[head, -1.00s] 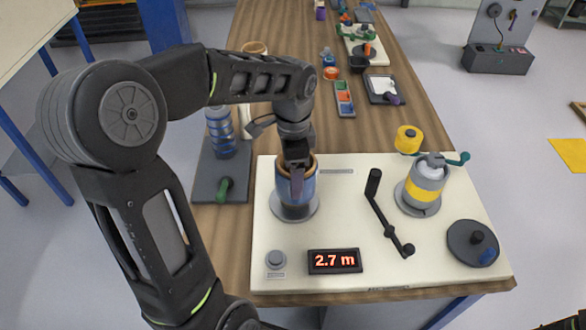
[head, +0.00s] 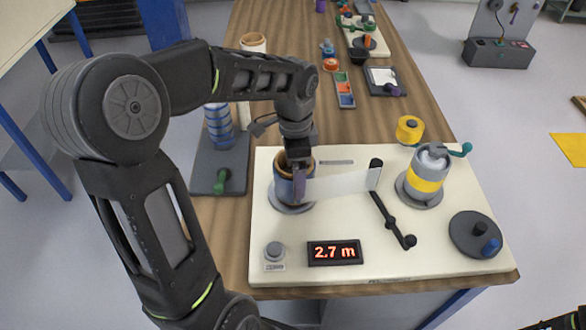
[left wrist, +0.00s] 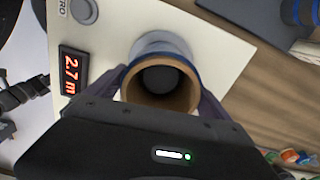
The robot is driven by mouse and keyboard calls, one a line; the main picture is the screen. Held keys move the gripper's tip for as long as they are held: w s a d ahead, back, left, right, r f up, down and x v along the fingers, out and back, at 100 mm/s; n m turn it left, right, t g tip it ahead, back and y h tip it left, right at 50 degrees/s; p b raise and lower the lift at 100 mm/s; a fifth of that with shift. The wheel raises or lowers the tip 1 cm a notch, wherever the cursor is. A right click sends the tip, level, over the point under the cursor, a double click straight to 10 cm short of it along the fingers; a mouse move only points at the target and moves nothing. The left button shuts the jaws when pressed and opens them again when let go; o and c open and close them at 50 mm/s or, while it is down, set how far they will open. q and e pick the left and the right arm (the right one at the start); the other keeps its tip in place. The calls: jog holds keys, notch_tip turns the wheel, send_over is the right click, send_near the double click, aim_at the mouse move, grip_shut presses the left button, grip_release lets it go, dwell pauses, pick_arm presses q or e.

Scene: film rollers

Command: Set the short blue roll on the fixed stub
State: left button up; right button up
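The short blue roll (head: 283,190), with a brown cardboard core, stands upright on the round grey base at the left of the cream board (head: 350,265). The fixed stub is not clearly visible; a dark round shape shows inside the core in the left wrist view. My left gripper (head: 298,180) reaches down over the roll. In the left wrist view its purple fingers (left wrist: 162,85) lie against opposite sides of the roll (left wrist: 160,95) and look shut on it. A white film band (head: 340,185) runs from the roll to a black post (head: 376,165).
A display (head: 335,253) reads 2.7 m. A grey cylinder with a yellow band (head: 426,182) and a black disc (head: 476,240) stand on the board's right. A taller blue-striped roll (head: 218,128) stands on a grey plate at left. Several small items lie farther back.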

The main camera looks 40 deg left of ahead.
pick_arm(q)
jog(key=shift+o, duration=0.7)
jog(key=shift+s+a, duration=0.1)
notch_tip(320, 180, up, 8)
jog(key=shift+f, duration=0.1)
dwell(0.9)
